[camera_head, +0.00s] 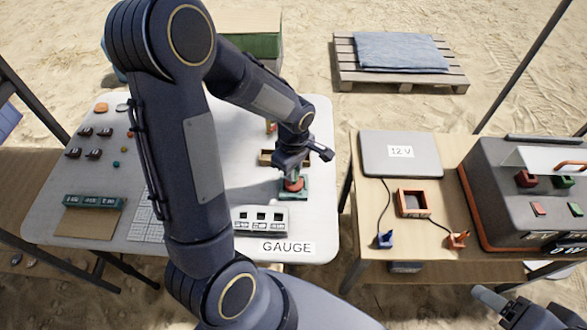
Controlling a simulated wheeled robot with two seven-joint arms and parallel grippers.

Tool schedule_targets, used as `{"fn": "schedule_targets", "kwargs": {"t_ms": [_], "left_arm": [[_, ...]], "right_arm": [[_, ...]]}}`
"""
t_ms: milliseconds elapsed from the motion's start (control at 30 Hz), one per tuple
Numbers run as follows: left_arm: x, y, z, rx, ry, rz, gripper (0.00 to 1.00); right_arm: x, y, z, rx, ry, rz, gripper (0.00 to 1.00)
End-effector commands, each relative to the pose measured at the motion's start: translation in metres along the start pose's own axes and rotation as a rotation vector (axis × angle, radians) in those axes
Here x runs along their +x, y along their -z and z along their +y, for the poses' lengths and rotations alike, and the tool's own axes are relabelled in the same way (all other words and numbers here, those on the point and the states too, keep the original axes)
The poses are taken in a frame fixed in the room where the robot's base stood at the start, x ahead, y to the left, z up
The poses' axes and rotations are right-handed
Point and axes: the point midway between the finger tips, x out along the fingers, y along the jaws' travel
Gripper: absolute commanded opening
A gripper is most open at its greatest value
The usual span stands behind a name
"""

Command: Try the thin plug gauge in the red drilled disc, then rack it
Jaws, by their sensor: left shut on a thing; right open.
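The red drilled disc (293,184) sits on a small green base (294,195) near the right edge of the white table. My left gripper (291,172) is directly above the disc, pointing down, shut on the thin plug gauge. The gauge is mostly hidden by the fingers, and I cannot tell whether its tip is in the hole. A white rack with dark slots (260,219) stands in front, behind the GAUGE label (286,247).
My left arm hides much of the white table (310,130). A wooden tray (266,158) lies behind the disc. Small dark parts and a green block (95,201) are at the left.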

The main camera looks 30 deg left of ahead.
Motion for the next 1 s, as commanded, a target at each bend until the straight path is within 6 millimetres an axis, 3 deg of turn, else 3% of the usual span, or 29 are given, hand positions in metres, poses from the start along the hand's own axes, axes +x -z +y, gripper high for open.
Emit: {"fn": "schedule_targets", "kwargs": {"t_ms": [1000], "left_arm": [[0.014, 0.000, 0.000, 0.000, 0.000, 0.000, 0.00]], "right_arm": [[0.012, -0.006, 0.005, 0.000, 0.000, 0.000, 0.65]]}}
